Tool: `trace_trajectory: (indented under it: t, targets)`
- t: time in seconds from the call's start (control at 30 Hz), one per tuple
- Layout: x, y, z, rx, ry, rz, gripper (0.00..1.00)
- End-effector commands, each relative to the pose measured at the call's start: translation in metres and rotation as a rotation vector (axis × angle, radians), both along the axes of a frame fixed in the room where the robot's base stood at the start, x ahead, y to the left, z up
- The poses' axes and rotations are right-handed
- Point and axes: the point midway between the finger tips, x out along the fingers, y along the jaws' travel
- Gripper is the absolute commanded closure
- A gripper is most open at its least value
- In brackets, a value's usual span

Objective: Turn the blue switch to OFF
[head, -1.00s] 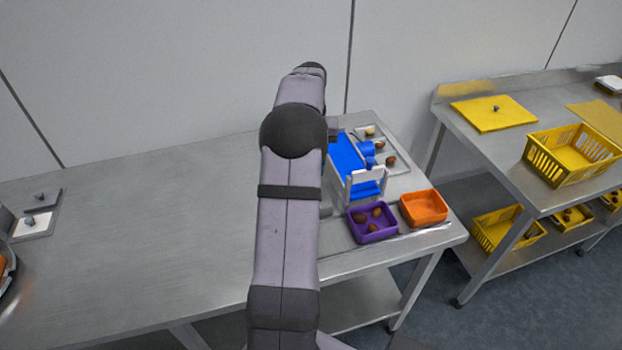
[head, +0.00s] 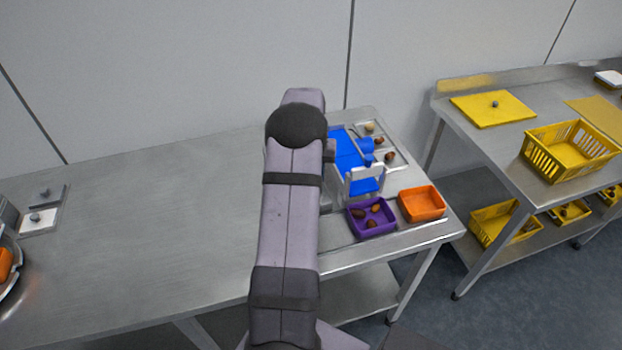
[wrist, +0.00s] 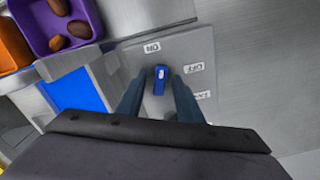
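The blue switch (wrist: 160,80) shows in the wrist view, a narrow knob on a grey panel (wrist: 143,60). A pale mark on the knob sits at its end nearer the ON label (wrist: 152,47). The OFF label (wrist: 193,68) is to the right of the knob. My gripper (wrist: 159,84) is open, with one dark finger on each side of the knob. Small gaps seem to show on both sides; I cannot tell how deep the fingers reach. In the head view my arm hides the gripper and the switch.
A third label (wrist: 202,96) is partly hidden by the right finger. A blue-and-white machine (head: 347,150) stands beside the panel, with a purple bin (head: 357,232) holding brown dates and an orange bin (head: 422,204) in front. The table (head: 150,210) left of my arm is largely clear.

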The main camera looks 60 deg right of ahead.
Motion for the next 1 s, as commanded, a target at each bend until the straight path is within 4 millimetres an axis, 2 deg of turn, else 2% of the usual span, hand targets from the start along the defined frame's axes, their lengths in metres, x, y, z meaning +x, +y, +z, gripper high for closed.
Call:
trace_trajectory:
  t: [0.17,0.3,0.33,0.67,1.0]
  targets:
    - [0.0000,-0.0001,-0.0002,0.000,0.000,0.000,0.67]
    - [0.0000,-0.0001,0.0000,0.000,0.000,0.000,0.98]
    - [0.0001,-0.0002,0.0001,0.000,0.000,0.000,1.00]
    - [0.0002,-0.0004,0.0005,-0.001,0.000,-0.021,1.00]
    - [0.0005,-0.0011,0.0007,-0.002,-0.001,-0.192,1.00]
